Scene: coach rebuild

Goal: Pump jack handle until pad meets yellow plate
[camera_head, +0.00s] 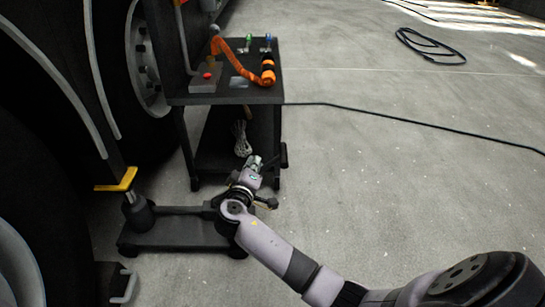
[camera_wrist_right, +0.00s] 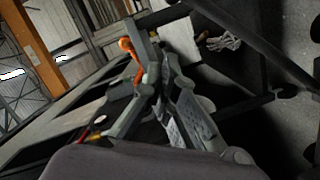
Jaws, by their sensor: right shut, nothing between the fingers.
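The jack (camera_head: 140,215) stands on a dark base on the floor at the left of the head view. Its bright ram top (camera_head: 130,197) is right below the yellow plate (camera_head: 118,182); I cannot tell whether they touch. A dark bar runs right from the jack to my right wrist, which hides its end. A dark grip, perhaps the jack handle (camera_head: 284,155), shows just beyond my right gripper (camera_head: 256,163). This gripper is shut and empty; its closed fingers also show in the wrist view (camera_wrist_right: 163,85). My left gripper is out of view.
A dark cart (camera_head: 225,95) stands behind my gripper, bearing an orange strap (camera_head: 245,58) and a box with a red button (camera_head: 206,76). Large wheels fill the left. A cable (camera_head: 400,118) crosses open floor at right.

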